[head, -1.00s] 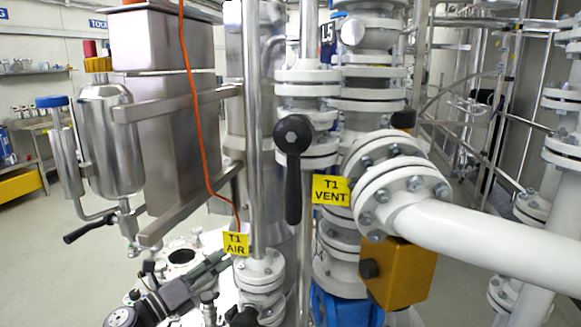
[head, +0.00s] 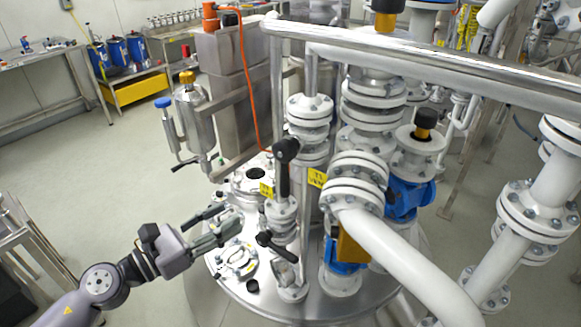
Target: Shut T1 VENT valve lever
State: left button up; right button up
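The T1 VENT valve lever (head: 284,178) is a black handle on a white flanged pipe, left of the yellow T1 VENT tag (head: 317,178). It hangs straight down from its round hub. My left gripper (head: 230,217) is left of and below the lever, over the steel vessel top. Its two fingers are apart with nothing seen between them, and it does not touch the lever. My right gripper is not in view.
A second black lever (head: 276,246) sits lower, below the yellow T1 AIR tag (head: 267,190). A steel rail (head: 420,72) crosses above the pipes. A thick white pipe (head: 400,262) runs to the lower right. Floor at left is open.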

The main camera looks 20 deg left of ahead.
pick_arm(q)
jog(key=p, duration=0.6)
send_near(281, 182)
jog(key=x, duration=0.4)
jog(key=p+x, duration=0.2)
jog(key=x, duration=0.4)
jog(key=shift+a, duration=0.1)
jog(key=shift+w+d+f, duration=0.15)
jog(key=shift+w+d, duration=0.2)
jog(key=shift+w, duration=0.15)
jog(key=shift+c, duration=0.3)
grip_shut()
